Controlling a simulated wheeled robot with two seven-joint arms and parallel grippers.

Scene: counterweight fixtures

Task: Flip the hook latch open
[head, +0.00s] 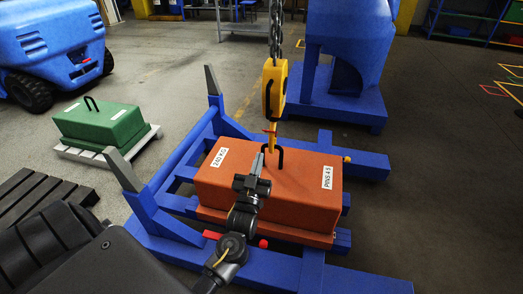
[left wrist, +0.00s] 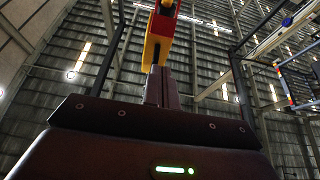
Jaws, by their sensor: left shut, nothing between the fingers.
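A yellow crane hook (head: 275,90) hangs on a dark chain above an orange counterweight (head: 310,185). A small red-orange part, perhaps the latch, shows on the hook's lower section (head: 270,131). The hook's lower end is by the weight's black handle (head: 281,157); whether they touch I cannot tell. My left gripper (head: 261,158) is shut and empty, just below the hook's lower end in the picture. In the left wrist view the shut fingers (left wrist: 161,88) point up toward the yellow and red hook (left wrist: 157,45); contact is unclear. My right gripper is not in view.
The weight rests in a blue frame (head: 172,182) with grey-tipped uprights at its left. A green weight (head: 100,125) stands on a pale pallet behind left. A blue vehicle (head: 52,50) is at the far left. Open floor lies at the right.

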